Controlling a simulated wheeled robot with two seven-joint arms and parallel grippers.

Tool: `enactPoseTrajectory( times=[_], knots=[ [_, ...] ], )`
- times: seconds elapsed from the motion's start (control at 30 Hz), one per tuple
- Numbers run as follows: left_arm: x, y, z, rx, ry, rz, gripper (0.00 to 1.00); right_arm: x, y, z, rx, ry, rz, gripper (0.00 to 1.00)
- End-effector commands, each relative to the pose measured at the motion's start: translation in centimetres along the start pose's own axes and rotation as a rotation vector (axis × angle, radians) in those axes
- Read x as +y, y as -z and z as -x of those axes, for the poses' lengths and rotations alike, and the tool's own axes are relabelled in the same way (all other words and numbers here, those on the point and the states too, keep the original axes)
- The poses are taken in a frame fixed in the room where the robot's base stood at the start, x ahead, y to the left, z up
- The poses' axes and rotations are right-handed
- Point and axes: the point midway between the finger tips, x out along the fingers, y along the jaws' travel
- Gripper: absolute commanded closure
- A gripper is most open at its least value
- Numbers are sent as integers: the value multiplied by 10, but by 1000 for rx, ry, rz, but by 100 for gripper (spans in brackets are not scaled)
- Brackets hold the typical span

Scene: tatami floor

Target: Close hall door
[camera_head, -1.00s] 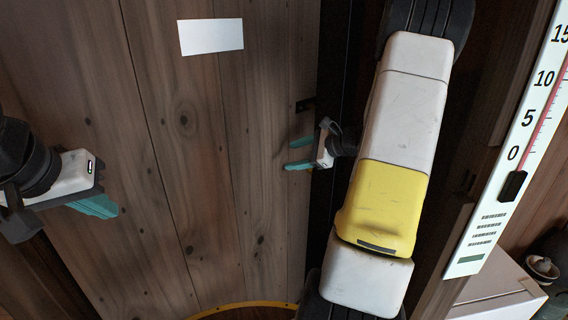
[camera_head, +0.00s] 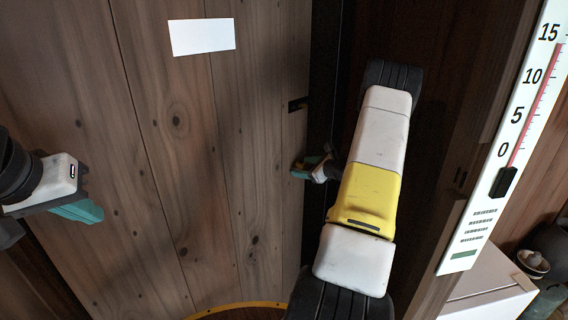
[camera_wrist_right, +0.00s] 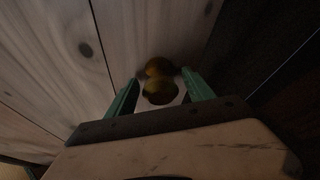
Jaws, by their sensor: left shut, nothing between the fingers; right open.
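The hall door (camera_head: 205,150) is a tall brown plank panel filling the left and middle of the head view, with a dark gap along its right edge. A round brass knob (camera_wrist_right: 160,85) on the door shows in the right wrist view. My right gripper (camera_wrist_right: 160,92) is open, with its teal fingers on either side of the knob; contact cannot be told. In the head view this gripper (camera_head: 302,168) is small and partly hides the knob area at the door's right edge. My left gripper (camera_head: 84,212) is shut and empty, in front of the door at left.
A white paper (camera_head: 202,37) and a small dark latch plate (camera_head: 298,104) are on the door. A yellow curved strip (camera_head: 235,308) lies at the bottom. A large thermometer board (camera_head: 505,150) stands at right, above a white box (camera_head: 490,295) and some pots (camera_head: 533,262).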

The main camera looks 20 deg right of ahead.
Motion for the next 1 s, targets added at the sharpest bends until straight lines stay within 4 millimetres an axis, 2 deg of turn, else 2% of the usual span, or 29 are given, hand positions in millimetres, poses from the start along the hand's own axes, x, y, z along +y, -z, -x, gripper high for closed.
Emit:
enactPoseTrajectory(
  times=[0.27, 0.5, 0.6, 0.87, 1.0],
  knots=[
    [0, 0, 0, 0, 0, 0, 100, 0, 0, -2, 0, 0, 0, 38],
    [0, 0, 0, 0, 0, 0, 100, 0, 0, -2, 0, 0, 0, 84],
    [0, 0, 0, 0, 0, 0, 100, 0, 0, -2, 0, 0, 0, 100],
    [0, 0, 0, 0, 0, 0, 100, 0, 1, 1, 1, 3, -1, 100],
    [0, 0, 0, 0, 0, 0, 100, 1, 11, 24, 11, 29, -16, 100]
  ],
)
